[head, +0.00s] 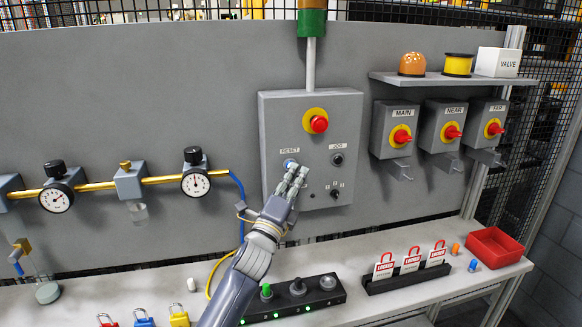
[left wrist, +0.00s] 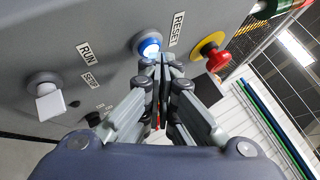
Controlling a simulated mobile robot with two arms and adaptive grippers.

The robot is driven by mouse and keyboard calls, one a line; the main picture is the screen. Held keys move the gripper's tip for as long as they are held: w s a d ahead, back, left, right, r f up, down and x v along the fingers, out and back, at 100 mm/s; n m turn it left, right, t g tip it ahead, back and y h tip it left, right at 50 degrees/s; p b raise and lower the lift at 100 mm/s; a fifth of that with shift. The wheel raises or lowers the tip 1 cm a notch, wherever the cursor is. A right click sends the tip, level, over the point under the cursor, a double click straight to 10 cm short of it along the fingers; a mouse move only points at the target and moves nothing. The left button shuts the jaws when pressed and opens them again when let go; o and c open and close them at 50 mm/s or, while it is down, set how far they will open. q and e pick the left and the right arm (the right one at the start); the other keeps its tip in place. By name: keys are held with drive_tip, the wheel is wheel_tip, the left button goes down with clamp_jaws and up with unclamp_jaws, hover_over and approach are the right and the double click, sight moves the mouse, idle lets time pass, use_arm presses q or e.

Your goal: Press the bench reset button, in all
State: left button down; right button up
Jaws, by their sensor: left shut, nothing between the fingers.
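The reset button (head: 289,163) is a round blue button under a RESET label on the grey control box (head: 270,110). In the left wrist view the button (left wrist: 149,44) glows blue-white inside a metal ring. My left gripper (head: 301,171) is shut and empty, with its fingertips just right of and below the button in the head view. In the left wrist view the closed fingertips (left wrist: 164,60) sit beside the button's lower right edge. I cannot tell whether they touch it. My right gripper is not in view.
A red emergency button (head: 319,124) on a yellow ring is above, and a JOG knob (head: 338,160) is to the right. Gauges on a yellow pipe (head: 100,186) are left. Padlocks (head: 179,317), a black button strip (head: 330,291) and a red tray (head: 495,246) occupy the bench.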

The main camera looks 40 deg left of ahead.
use_arm(q)
drive_tip(key=shift+w+a, duration=0.2)
idle(0.3)
idle(0.3)
drive_tip(key=shift+s+d, duration=0.6)
drive_tip(key=shift+d, duration=0.1)
drive_tip(key=shift+s+d+p, duration=0.35)
drive_tip(key=shift+s+d, duration=1.25)
drive_tip(key=shift+d, duration=0.25)
drive_tip(key=shift+f, duration=0.1)
